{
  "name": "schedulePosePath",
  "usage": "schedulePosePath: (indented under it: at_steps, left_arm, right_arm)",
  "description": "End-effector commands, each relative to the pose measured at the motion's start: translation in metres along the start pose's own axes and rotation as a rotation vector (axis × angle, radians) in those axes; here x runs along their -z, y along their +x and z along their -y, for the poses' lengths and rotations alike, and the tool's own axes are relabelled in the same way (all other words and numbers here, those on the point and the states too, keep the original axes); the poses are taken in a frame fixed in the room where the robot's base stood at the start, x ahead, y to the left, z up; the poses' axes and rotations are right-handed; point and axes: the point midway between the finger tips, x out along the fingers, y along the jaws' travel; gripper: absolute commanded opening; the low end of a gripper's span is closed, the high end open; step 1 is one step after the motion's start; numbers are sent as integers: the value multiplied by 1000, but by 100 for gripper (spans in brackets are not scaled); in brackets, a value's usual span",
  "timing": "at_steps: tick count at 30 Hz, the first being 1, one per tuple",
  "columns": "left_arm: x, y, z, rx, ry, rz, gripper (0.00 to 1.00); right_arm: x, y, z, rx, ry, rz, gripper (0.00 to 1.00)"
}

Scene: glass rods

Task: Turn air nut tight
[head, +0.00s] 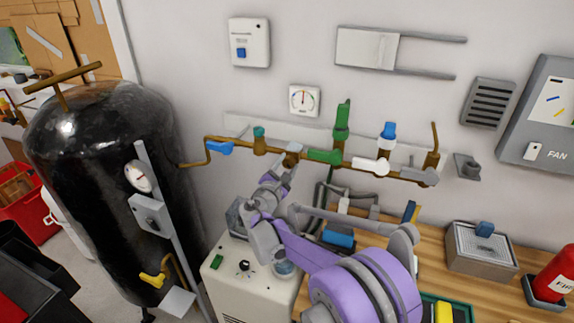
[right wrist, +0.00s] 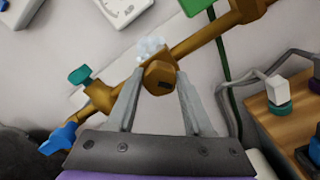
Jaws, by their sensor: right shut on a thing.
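The brass air nut (right wrist: 158,78) shows in the right wrist view, on the brass pipe (right wrist: 205,40). A whitish, translucent bubbly patch (right wrist: 151,48) sits just beyond it, against the pipe. My right gripper (right wrist: 158,88) has one finger on each side of the nut and is shut on it. In the head view my right gripper (head: 290,165) reaches up to the pipe between the blue lever and the green valve, and mostly hides the nut. My left gripper is not in view.
Along the pipe are a blue lever (head: 220,148), a green valve (head: 325,156) and a white valve (head: 371,166). A round gauge (head: 304,100) hangs above. A black tank (head: 100,190) stands left. A wooden bench (head: 420,247) with a grey box (head: 483,248) lies right.

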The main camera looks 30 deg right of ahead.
Motion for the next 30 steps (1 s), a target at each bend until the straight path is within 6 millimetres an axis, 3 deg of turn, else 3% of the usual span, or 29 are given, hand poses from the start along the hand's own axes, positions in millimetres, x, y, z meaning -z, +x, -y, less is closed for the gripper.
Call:
schedulePosePath:
  at_steps: [9,25,26,30]
  left_arm:
    - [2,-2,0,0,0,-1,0]
    - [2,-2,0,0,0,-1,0]
    - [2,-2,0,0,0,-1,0]
    - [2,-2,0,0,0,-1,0]
  right_arm:
    - [0,0,0,0,116,-1,0]
    - [0,0,0,0,137,-1,0]
    - [0,0,0,0,136,-1,55]
    - [0,0,0,0,136,-1,80]
